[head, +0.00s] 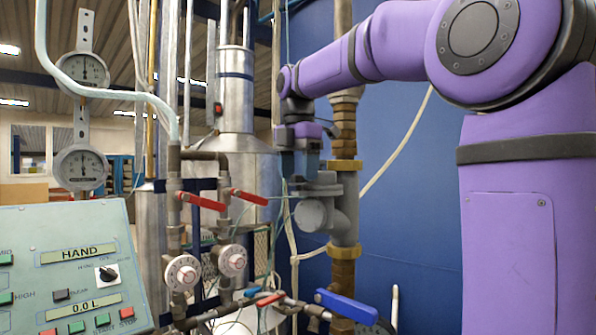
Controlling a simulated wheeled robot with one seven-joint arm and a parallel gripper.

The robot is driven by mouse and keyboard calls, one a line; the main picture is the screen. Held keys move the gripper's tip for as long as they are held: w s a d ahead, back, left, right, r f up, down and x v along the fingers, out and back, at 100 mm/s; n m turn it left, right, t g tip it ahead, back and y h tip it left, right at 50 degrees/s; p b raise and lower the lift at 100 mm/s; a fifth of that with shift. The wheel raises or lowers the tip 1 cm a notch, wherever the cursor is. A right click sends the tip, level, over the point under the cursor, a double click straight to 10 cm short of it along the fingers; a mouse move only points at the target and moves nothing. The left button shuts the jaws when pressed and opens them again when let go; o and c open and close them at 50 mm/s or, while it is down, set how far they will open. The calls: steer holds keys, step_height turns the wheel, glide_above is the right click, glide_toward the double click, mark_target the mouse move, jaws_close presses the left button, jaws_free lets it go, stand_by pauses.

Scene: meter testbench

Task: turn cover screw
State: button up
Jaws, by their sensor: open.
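My gripper (299,168) hangs from the end of my purple arm near the middle of the head view. It points down and its jaws are open. Just below it is a grey pipe fitting (343,225) with a round grey cover (312,214) on its left side. The gripper appears above the fitting, but I cannot tell whether they touch. No cover screw can be made out; it is too small or hidden behind the gripper.
Red-handled valves (202,201) and white dials (183,273) stand left of the fitting. A blue lever (347,306) is below it. A control panel (75,268) fills the lower left. A steel tank (236,100) stands behind; a blue wall (410,200) is at right.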

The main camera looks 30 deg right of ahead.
steer(key=shift+f, duration=0.15)
steer(key=shift+c, duration=0.3)
steer(key=c, duration=0.9)
steer(key=shift+o, duration=0.2)
steer(key=shift+m, duration=0.3)
steer(key=m, duration=0.3)
steer(key=shift+m, duration=0.3)
steer(key=shift+w+m, duration=0.1)
steer(key=shift+m, duration=1.6)
